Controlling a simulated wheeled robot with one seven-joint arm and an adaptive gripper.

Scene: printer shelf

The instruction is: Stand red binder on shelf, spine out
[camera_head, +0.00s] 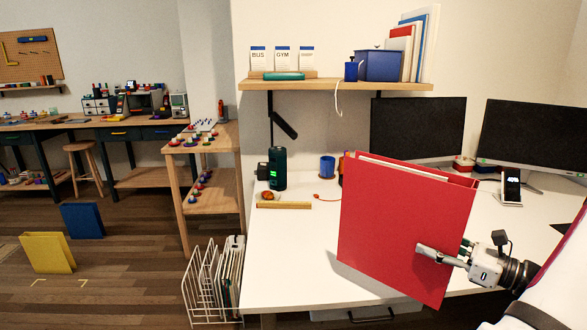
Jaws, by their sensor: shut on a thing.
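The red binder (390,226) is held upright, a little tilted, in front of the white desk (290,272) at the right of the view. Its large flat cover faces me and white pages show along its top edge. My gripper (430,254) is shut on the binder near its lower right. One finger lies across the cover; the other finger is hidden behind it. The wooden shelf (330,86) is fixed to the wall above the desk, higher than the binder. I cannot tell whether the binder touches the desk.
On the shelf stand cards (283,58), a blue box (380,65) and several upright books (408,50) at the right end. Monitors (417,128) stand below. Blue (82,220) and yellow (47,252) binders stand on the floor.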

